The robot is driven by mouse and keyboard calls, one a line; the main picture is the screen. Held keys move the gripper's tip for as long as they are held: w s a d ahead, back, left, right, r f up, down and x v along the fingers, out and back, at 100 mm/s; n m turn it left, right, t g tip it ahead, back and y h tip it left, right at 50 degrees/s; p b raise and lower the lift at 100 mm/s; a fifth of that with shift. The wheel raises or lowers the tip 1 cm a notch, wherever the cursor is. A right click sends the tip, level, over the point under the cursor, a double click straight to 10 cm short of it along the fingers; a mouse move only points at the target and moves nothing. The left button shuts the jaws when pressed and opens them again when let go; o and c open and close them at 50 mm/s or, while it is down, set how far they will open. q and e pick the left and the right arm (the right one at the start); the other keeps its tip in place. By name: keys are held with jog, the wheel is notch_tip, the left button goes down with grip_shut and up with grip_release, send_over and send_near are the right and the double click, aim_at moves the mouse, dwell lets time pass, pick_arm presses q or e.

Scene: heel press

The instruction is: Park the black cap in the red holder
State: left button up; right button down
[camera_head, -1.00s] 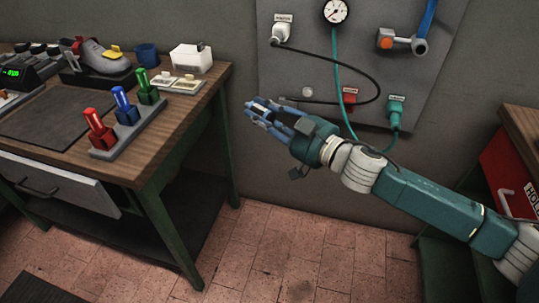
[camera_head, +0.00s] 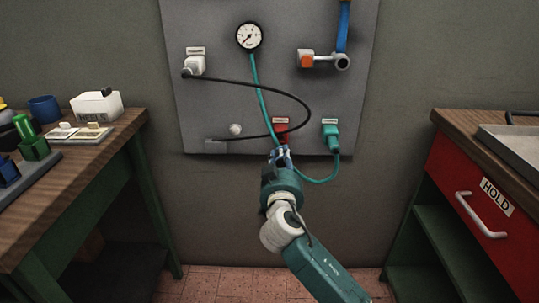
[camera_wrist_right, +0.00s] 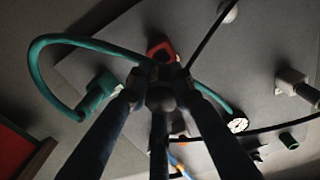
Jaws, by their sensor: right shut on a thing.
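The red holder (camera_head: 281,131) is on the lower part of the grey wall panel, left of the green plug. In the right wrist view the red holder (camera_wrist_right: 161,48) shows a dark opening, just beyond my fingertips. My right gripper (camera_head: 281,155) is in front of the panel, just below the holder in the head view. Its fingers are shut on a small dark thing (camera_wrist_right: 160,97), which looks like the black cap; the fingers hide much of it. The gap between it and the holder is hard to judge. My left gripper is not in view.
A black cable (camera_head: 308,112) loops across the panel (camera_head: 225,85), close to the holder. A green plug (camera_head: 330,131) with a green hose is just right of it. A workbench (camera_head: 115,150) stands left and a red-drawer cabinet (camera_head: 480,225) right.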

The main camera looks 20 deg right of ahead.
aim_at(281, 147)
jog(key=shift+w, duration=0.1)
jog(key=shift+x, duration=0.8)
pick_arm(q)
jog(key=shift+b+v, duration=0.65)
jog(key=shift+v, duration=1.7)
pick_arm(e)
jog(key=shift+x, duration=2)
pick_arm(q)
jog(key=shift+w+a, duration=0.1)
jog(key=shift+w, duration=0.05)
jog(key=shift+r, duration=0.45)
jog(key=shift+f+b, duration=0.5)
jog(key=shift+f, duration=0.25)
pick_arm(e)
jog(key=shift+w+d, duration=0.15)
jog(key=shift+w, duration=0.3)
